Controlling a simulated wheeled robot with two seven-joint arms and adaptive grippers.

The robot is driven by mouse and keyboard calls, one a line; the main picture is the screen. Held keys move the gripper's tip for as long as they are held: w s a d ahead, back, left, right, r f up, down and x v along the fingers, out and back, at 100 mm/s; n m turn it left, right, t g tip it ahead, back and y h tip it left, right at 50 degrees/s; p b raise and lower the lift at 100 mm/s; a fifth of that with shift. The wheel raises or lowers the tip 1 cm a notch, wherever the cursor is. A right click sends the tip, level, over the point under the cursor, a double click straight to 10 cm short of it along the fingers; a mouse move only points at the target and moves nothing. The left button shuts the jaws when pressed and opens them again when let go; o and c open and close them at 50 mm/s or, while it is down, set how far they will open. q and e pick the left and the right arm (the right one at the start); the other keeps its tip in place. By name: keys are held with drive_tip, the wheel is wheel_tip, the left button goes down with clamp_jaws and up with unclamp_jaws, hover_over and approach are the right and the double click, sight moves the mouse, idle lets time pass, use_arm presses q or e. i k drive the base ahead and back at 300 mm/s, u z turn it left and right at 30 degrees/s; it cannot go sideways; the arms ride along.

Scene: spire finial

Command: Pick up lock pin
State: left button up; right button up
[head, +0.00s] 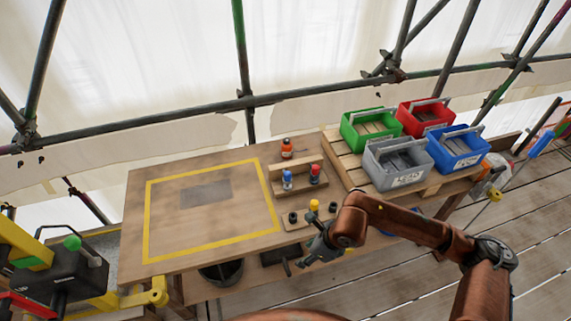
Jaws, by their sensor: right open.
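I cannot tell for certain which piece is the lock pin. A small yellow-topped piece (314,205) stands at the front right of the wooden table (140,200), between two small dark round pieces (292,217). A blue-topped piece (287,180) and a red-topped piece (315,174) stand by a wooden rack (292,187) just behind. My right gripper (308,250) is open at the table's front edge, in front of the yellow-topped piece. It appears empty and apart from the small pieces. My left gripper is out of view.
An orange bottle (287,150) stands behind the rack. Green (368,133), red (425,118), grey (397,168) and blue (458,150) bins sit on a pallet at the right. A yellow-taped area with a grey patch (205,193) is otherwise clear. Scaffold poles run behind.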

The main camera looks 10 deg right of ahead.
sight(287, 176)
drive_tip(key=i, duration=1.25)
